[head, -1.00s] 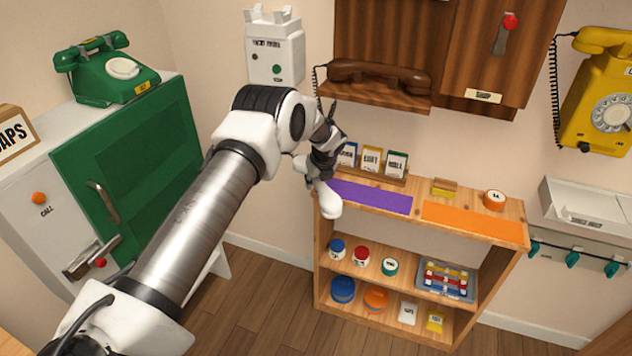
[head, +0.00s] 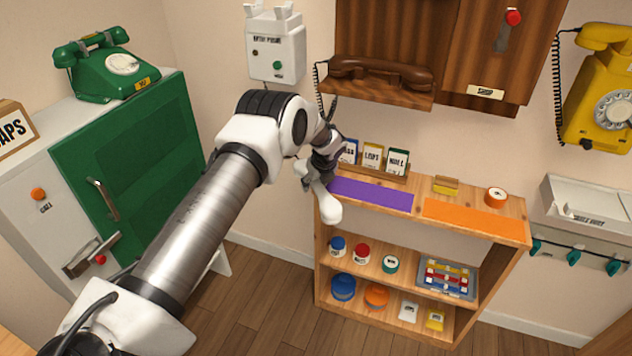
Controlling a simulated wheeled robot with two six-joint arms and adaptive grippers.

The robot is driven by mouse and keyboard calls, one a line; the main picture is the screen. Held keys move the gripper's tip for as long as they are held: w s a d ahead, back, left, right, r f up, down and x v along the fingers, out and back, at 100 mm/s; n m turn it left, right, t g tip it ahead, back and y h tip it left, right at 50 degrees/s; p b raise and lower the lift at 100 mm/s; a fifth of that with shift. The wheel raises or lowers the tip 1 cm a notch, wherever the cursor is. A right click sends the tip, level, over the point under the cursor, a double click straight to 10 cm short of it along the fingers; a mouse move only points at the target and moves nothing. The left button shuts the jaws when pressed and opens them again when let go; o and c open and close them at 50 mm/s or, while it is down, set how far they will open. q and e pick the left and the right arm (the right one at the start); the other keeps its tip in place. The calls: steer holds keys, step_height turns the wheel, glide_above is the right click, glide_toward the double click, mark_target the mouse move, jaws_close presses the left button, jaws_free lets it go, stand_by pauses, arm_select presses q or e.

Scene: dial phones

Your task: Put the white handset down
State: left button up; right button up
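The white handset (head: 320,197) hangs tilted at the left end of the wooden shelf unit's top, beside the purple mat (head: 372,195). My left gripper (head: 325,168) is around its upper part and appears shut on it; the fingers are partly hidden by my own wrist. Whether the handset's lower end touches the shelf top is not clear. The white entry phone (head: 275,47) is on the wall above, with its top prongs empty. My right gripper is out of view.
The purple mat is bare. A brown handset (head: 380,72) lies on a wall ledge above. A green phone (head: 106,65) stands on the left cabinet.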

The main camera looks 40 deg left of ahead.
arm_select(q)
steer(key=shift+s+d+f, duration=0.1)
steer(key=shift+d, duration=0.05)
steer(key=shift+r, duration=0.35)
steer(key=v, duration=1.2)
steer(key=shift+r+p, duration=0.3)
steer(key=shift+r, duration=0.1)
